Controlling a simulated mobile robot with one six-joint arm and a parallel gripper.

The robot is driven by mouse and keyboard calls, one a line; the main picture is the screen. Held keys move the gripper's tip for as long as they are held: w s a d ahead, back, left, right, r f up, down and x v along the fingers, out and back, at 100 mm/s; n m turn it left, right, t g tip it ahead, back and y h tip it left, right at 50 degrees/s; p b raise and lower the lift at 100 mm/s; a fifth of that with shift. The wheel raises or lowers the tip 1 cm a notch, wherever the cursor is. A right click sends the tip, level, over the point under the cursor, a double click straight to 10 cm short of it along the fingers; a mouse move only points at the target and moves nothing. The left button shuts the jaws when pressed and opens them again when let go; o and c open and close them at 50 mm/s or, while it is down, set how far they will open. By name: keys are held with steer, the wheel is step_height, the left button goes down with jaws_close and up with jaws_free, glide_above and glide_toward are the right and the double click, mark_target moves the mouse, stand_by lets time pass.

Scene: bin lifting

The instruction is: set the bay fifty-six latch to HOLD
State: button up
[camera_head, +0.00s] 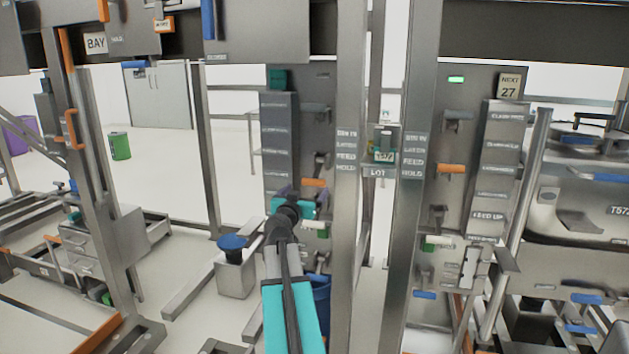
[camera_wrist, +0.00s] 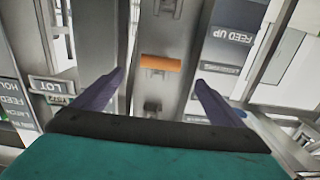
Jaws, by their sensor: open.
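My gripper (camera_head: 290,195) is open in front of the left grey latch panel and partly covers it. In the wrist view its two purple fingers (camera_wrist: 159,82) stand apart, with nothing between their tips. An orange latch handle (camera_wrist: 160,63) on a grey panel appears just beyond the fingers; I see no contact. An orange handle (camera_head: 313,182) also shows on the left panel in the head view, right of my gripper. Posts beside the panels carry label stacks with HOLD lowest, on the left post (camera_head: 346,167) and right post (camera_head: 411,173). No number fifty-six is readable.
The right panel has another orange handle (camera_head: 451,169), a green light (camera_head: 456,79) and a NEXT 27 sign (camera_head: 510,86). A blue-topped grey box (camera_head: 235,275) stands on the floor left of my arm. Open floor lies further left.

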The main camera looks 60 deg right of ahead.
mark_target(313, 181)
steer(key=shift+p+x, duration=1.1)
steer(key=shift+x, duration=4.7)
steer(key=shift+f, duration=0.1)
steer(key=c, duration=1.2)
steer(key=shift+o, duration=0.2)
